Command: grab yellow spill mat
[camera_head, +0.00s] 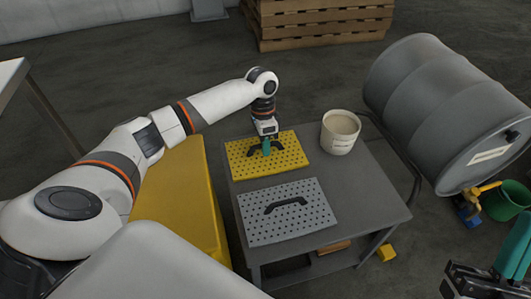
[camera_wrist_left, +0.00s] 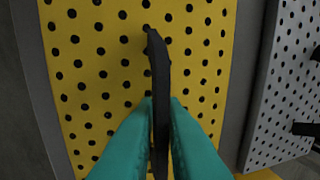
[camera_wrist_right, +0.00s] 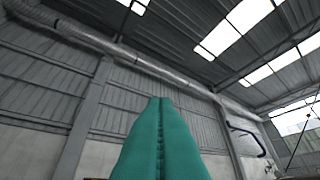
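The yellow spill mat (camera_head: 290,158) is a perforated plate with a black handle, lying on the far left part of the grey table. My left gripper (camera_head: 266,147) is over it from above. In the left wrist view, the teal fingers (camera_wrist_left: 161,105) lie on both sides of the mat's black handle (camera_wrist_left: 159,70) and appear closed on it, with little or no gap showing. The mat appears to rest on the table. My right gripper (camera_wrist_right: 160,102) is shut and empty, pointing up toward the roof; part of it shows at the lower right of the head view.
A grey perforated mat (camera_head: 315,218) with a black handle lies in front of the yellow one. A white bucket (camera_head: 340,133) stands to its right on the table (camera_head: 375,195). A grey drum (camera_head: 440,110) lies on its side at right. A wooden pallet stack (camera_head: 320,22) stands behind.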

